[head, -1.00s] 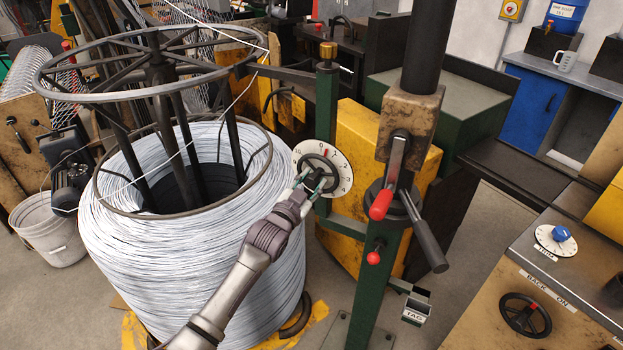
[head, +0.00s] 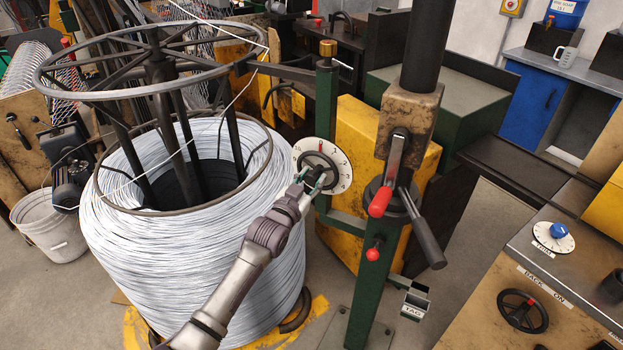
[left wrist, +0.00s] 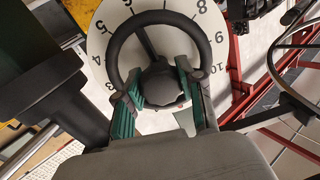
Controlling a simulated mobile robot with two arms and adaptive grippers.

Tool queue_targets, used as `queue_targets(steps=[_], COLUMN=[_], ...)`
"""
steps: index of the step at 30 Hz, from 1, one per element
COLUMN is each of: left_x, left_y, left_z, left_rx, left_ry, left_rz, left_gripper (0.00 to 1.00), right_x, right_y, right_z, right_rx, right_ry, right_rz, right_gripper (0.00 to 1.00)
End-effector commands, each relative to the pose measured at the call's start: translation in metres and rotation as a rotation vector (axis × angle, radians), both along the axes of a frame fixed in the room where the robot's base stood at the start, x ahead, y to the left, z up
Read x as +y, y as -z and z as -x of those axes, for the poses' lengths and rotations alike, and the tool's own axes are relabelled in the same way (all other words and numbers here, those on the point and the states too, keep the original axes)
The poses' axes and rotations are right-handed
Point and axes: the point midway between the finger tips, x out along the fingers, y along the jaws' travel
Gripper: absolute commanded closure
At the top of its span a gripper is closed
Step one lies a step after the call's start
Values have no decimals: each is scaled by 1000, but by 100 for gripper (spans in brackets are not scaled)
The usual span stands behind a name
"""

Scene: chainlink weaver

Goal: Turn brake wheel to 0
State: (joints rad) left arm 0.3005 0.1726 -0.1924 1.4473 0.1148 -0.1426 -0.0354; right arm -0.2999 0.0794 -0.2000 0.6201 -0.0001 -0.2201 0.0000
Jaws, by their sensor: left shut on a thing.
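The brake wheel (head: 332,166) is a small dark handwheel in front of a white numbered dial (head: 343,180) on a green post. A small red mark shows near the dial's top, but I cannot read exactly which number it meets. My left gripper (head: 316,176) is shut on the wheel. In the left wrist view, the green-padded fingers (left wrist: 158,84) lie on either side of the round hub, and the wheel's rim (left wrist: 158,18) curves above them. The lower dial numbers are hidden there by the gripper. My right gripper is not in view.
A large coil of pale wire (head: 190,260) stands left of my left arm. A lever with a red grip (head: 380,201) and a red knob (head: 373,254) are right of the dial. A bench with a blue trim knob (head: 559,231) and another handwheel (head: 523,312) is at the right.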

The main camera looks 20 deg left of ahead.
Motion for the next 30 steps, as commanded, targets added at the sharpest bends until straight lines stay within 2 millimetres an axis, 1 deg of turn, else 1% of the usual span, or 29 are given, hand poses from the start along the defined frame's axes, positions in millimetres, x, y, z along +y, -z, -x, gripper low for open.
queue_targets(steps=[1, 3, 5, 13, 17, 20, 27, 30], left_x=[0, 0, 0, 0, 1, 3, 11, 14], left_y=[2, 2, 2, 1, 1, 2, 2, 2], left_z=[0, 0, 0, 0, 7, 22, 73, 92], left_rx=[5, 4, 3, 1, 1, 4, 5, 4], left_ry=[0, 0, 1, 0, 0, 0, 0, 0], left_rz=[1, 1, 1, 0, 0, -2, -1, -2], left_gripper=[57, 45, 36, 36, 36, 36, 36, 36], right_x=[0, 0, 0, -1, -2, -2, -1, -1], right_y=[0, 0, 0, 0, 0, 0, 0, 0], right_z=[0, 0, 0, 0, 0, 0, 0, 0], right_rx=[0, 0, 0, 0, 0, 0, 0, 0], right_ry=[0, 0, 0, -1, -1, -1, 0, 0], right_rz=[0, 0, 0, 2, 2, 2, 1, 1], right_gripper=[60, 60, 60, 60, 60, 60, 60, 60])
